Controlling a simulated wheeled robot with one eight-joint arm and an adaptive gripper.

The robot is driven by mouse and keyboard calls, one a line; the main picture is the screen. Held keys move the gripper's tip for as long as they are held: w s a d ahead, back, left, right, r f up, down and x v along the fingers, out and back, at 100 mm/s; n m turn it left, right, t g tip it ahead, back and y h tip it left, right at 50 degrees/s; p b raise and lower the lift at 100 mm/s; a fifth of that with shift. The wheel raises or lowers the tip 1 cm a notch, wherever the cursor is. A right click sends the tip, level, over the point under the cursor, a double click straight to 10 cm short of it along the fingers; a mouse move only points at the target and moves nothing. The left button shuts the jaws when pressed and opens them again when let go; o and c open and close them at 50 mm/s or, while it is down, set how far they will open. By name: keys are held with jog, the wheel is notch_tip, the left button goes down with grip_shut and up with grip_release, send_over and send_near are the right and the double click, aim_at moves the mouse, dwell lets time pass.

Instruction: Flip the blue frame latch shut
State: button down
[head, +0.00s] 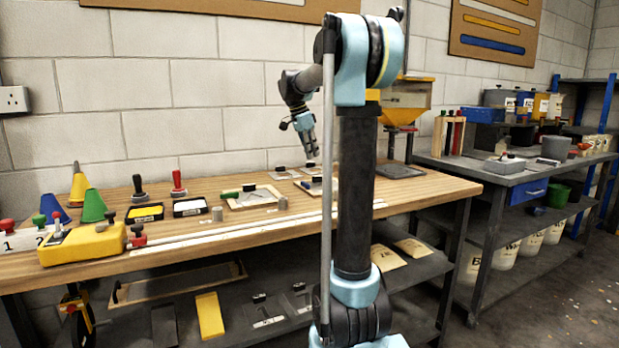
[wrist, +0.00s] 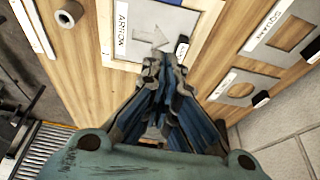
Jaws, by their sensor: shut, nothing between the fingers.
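My gripper (head: 312,153) is shut and empty, fingers pointing down over the back right part of the wooden bench. In the wrist view my gripper (wrist: 163,62) has its fingertips together over the near edge of a grey stencil plate labelled ARROW (wrist: 145,25), set in a wooden frame. A small black knob (wrist: 182,48) sits at the plate's right side. I cannot make out a blue latch in the wrist view; my fingers cover part of the frame. In the head view this frame (head: 304,185) is partly hidden behind my arm. Whether the fingers touch it, I cannot tell.
A similar frame with a green handle (head: 254,197) lies to the left on the bench (head: 350,195). More stencil plates with knobs (wrist: 237,87) lie beside the ARROW plate. A grey cylinder (wrist: 68,14) stands near the bench edge. A long white rail (head: 230,232) runs along the front.

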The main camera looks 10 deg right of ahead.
aim_at(305, 185)
jog(key=x, duration=0.9)
jog(key=shift+f, duration=0.1)
jog(key=shift+s+a+f, duration=0.15)
jog(key=shift+s+a, duration=0.05)
jog(key=shift+a, duration=0.35)
jog(key=shift+s+a+f, duration=0.2)
jog(key=shift+a, duration=0.4)
jog(key=shift+s+a, duration=0.15)
jog(key=shift+a, duration=0.5)
jog(key=shift+a, duration=0.1)
